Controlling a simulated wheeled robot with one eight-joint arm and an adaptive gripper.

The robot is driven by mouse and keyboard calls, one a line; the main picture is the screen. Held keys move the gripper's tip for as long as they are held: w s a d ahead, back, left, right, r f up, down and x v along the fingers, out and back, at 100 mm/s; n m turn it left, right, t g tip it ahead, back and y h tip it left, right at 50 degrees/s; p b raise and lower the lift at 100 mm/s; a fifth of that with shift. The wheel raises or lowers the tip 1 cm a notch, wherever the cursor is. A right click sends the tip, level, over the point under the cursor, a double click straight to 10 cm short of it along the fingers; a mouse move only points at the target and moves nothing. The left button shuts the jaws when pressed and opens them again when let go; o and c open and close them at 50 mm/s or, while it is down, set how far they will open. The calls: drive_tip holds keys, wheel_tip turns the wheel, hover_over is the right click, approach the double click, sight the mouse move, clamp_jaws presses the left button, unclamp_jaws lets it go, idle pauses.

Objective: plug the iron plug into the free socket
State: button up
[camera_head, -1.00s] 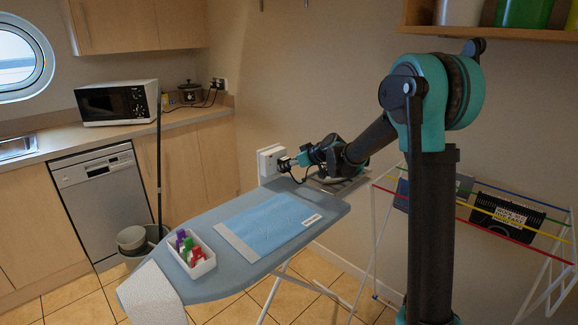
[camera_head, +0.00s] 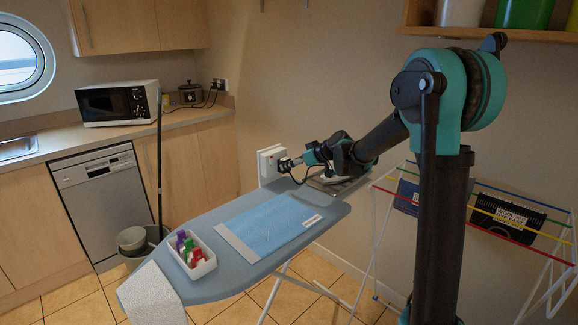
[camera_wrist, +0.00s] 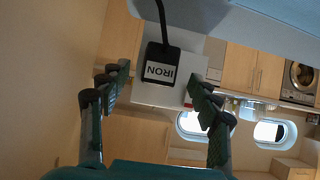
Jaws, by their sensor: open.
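The iron plug (camera_wrist: 160,64), black with a white IRON label, sits against the front of the white socket box (camera_wrist: 185,94) in the wrist view. In the head view my gripper (camera_head: 300,159) is just right of the plug.
The ironing board (camera_head: 215,283) lies below my arm, with a blue cloth (camera_head: 265,224) and a white tray of coloured pegs (camera_head: 196,263). The iron (camera_head: 335,182) is partly hidden under my arm. A drying rack (camera_head: 470,187) stands right.

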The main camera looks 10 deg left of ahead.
drive_tip(key=v, duration=0.9)
drive_tip(key=s+d+f+m+g+h, duration=0.1)
drive_tip(key=s+d+f+m+h, duration=0.2)
drive_tip(key=s+d+f, duration=0.4)
drive_tip(key=s+d+f+m+g+h, duration=0.1)
drive_tip(key=s+d+f+m+h, duration=0.2)
drive_tip(key=s+d+f, duration=0.4)
drive_tip(key=s+d+f+m+g+h, duration=0.1)
drive_tip(key=s+d+f+m+h, duration=0.2)
drive_tip(key=s, duration=1.6)
drive_tip(key=d+f+m, duration=0.1)
drive_tip(key=d+f, duration=0.3)
drive_tip(key=d, duration=0.2)
drive_tip(key=shift+s, duration=0.3)
